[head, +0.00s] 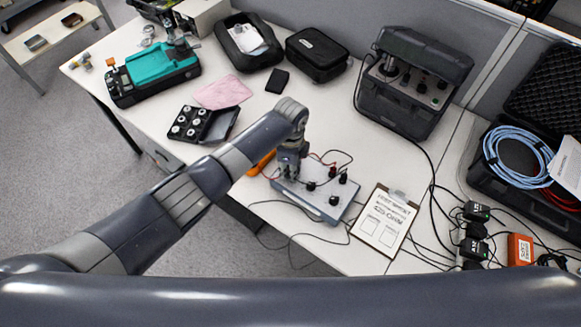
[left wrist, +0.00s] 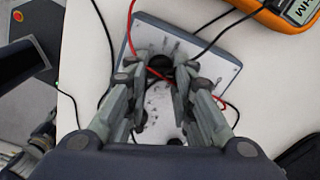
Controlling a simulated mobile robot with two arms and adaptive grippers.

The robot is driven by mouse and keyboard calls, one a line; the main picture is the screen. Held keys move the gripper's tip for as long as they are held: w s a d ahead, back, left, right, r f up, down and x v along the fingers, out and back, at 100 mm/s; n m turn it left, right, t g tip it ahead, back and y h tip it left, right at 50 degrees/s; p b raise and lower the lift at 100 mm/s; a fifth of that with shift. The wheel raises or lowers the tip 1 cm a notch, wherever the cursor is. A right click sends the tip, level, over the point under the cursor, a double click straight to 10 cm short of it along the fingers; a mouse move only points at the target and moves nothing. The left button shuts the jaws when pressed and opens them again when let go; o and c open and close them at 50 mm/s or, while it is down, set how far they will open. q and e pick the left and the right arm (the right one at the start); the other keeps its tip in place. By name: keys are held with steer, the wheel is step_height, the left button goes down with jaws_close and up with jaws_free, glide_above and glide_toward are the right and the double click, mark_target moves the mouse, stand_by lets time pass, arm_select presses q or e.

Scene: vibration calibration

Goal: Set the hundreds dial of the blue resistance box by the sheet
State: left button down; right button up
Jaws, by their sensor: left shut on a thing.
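The blue-grey resistance box (head: 318,203) lies on the table's front part, with several black knobs on its pale top. It also fills the middle of the left wrist view (left wrist: 213,66). My left gripper (head: 290,172) points down over the box's left part. In the left wrist view its fingers (left wrist: 164,75) are shut on a black dial knob (left wrist: 159,63). The fingers hide part of the knob and the markings, so I cannot read its setting. The sheet (head: 384,222) lies on a clipboard right of the box; its large line seems to read "425 OHM". My right gripper is out of view.
Red and black leads run over the box. An orange meter (head: 261,163) lies left of it and shows in the left wrist view (left wrist: 283,12). Black cables and small black blocks (head: 476,230) lie to the right. A black case (head: 412,82) stands behind. An open black box of weights (head: 203,124) sits left.

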arm_select(q)
steer(key=shift+m, duration=0.4)
steer(key=c, duration=1.4)
jaws_free()
step_height(320, 180, up, 12)
